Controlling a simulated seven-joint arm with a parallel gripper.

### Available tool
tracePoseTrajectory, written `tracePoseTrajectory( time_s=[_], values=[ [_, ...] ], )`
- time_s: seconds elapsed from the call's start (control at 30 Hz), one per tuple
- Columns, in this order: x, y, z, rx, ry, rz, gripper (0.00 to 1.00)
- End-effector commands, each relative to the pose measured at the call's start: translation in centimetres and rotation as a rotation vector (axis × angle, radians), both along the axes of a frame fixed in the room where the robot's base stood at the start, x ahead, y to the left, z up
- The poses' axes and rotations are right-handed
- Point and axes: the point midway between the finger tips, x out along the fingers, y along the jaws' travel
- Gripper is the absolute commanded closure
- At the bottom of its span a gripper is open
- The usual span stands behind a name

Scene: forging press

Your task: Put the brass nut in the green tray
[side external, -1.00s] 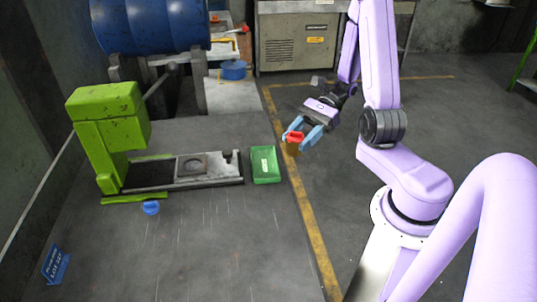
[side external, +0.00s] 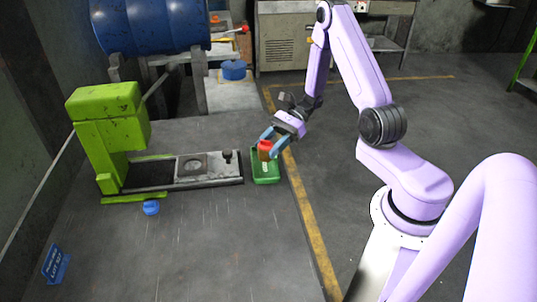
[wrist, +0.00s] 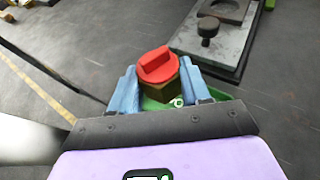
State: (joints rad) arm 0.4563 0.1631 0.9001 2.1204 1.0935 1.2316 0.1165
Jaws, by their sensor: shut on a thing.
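My gripper (side external: 272,141) is shut on the brass nut (side external: 264,155), which has a red cap on top. In the wrist view the blue fingers of my gripper (wrist: 158,88) press on both sides of the brass nut (wrist: 162,88); the red cap hides much of it. The green tray (side external: 272,178) lies at the right end of the press bed. The nut is over the tray in the side view; its height above the floor of the tray is hard to judge. In the wrist view, parts of the green tray (wrist: 152,104) show behind the nut and fingers.
The green press (side external: 108,130) stands left, with its grey bed (side external: 190,170) reaching close to the tray. A dark knob (wrist: 208,29) stands on the bed. A small blue object (side external: 151,208) and a blue sign (side external: 56,264) lie on the table.

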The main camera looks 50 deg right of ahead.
Motion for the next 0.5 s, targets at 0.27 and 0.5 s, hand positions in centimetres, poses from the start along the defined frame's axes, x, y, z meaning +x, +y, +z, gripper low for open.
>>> tracePoseTrajectory(
  time_s=[0.27, 0.5],
  values=[
    [0.5, 0.0, -2.6, 0.004, 0.003, 0.0, 1.0],
    [0.6, -0.1, -3.7, 0.002, 0.0, 0.0, 1.0]
  ],
)
